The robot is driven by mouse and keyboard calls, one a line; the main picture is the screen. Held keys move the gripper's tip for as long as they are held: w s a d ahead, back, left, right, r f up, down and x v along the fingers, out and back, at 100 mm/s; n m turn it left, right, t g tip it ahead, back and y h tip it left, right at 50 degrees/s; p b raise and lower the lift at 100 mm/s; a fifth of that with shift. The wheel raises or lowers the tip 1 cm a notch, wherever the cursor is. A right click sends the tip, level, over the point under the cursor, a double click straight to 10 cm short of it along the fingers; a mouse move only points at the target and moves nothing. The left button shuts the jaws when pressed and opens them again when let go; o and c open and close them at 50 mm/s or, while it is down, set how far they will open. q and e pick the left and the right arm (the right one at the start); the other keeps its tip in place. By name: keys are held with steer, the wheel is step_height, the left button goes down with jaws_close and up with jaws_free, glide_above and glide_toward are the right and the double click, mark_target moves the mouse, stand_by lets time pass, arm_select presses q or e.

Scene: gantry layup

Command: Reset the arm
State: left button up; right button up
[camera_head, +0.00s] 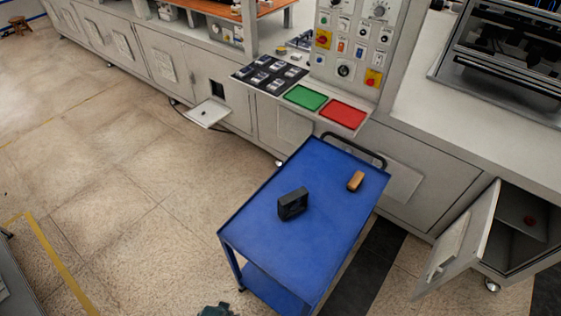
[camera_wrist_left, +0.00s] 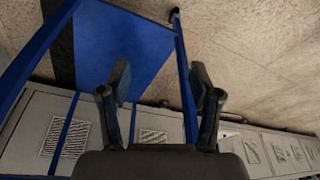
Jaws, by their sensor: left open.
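My left gripper (camera_wrist_left: 162,78) shows in the left wrist view with its two dark fingers spread apart and nothing between them. Behind the fingers are the blue legs and a blue panel of the cart (camera_wrist_left: 112,45), with grey cabinets (camera_wrist_left: 160,128) lower in the picture. In the head view, the blue cart (camera_head: 285,248) stands in the middle, with a black block-like part (camera_head: 292,204) and a small orange-brown object (camera_head: 355,181) on its top. My right gripper is not visible in either view.
A long grey bench (camera_head: 160,55) runs along the back. It carries a green tray (camera_head: 306,97), a red tray (camera_head: 343,112) and a control panel (camera_head: 352,45). A cabinet door (camera_head: 455,245) hangs open at right. Floor (camera_head: 110,180) at left is clear.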

arm_select(q)
steer(key=s+f+g, duration=0.1)
steer(key=s+f, duration=0.4)
steer(key=f, duration=0.5)
steer(key=s+f, duration=0.5)
steer(key=f, duration=0.4)
steer(key=s+a+f, duration=0.3)
steer(key=s+f, duration=0.4)
steer(key=s, duration=0.3)
steer(key=shift+s+g, duration=0.35)
steer(key=shift+g, duration=0.05)
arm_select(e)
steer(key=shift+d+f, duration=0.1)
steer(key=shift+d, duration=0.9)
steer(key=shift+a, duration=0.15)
